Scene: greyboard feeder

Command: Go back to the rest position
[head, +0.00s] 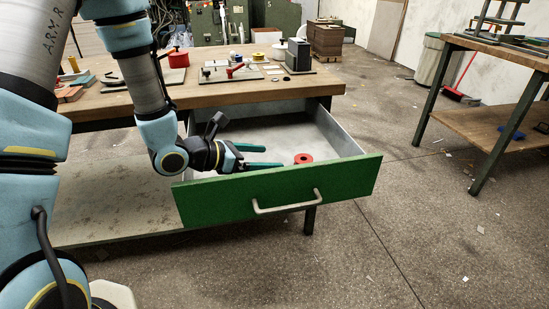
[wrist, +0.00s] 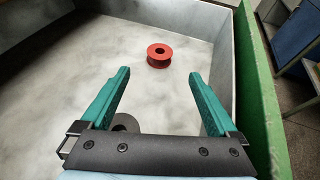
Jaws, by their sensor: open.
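My gripper (head: 262,156) is inside the open drawer of the workbench, just behind the drawer's green front (head: 300,190). Its two teal fingers are apart with nothing between them; they also show in the wrist view (wrist: 158,90). A red spool (head: 303,158) lies on the drawer floor ahead of the fingertips, apart from them. The red spool also shows in the wrist view (wrist: 159,55), beyond the gap between the fingers. A dark round thing (wrist: 125,122) with a hole shows partly behind the gripper's base in the wrist view; the rest of it is hidden.
The wooden bench top (head: 215,95) above the drawer carries a black box (head: 298,56), a board with a red-handled clamp (head: 232,72) and small parts. The drawer's grey side wall (head: 342,132) stands right of my gripper. Another table (head: 480,55) stands at right, with open floor between.

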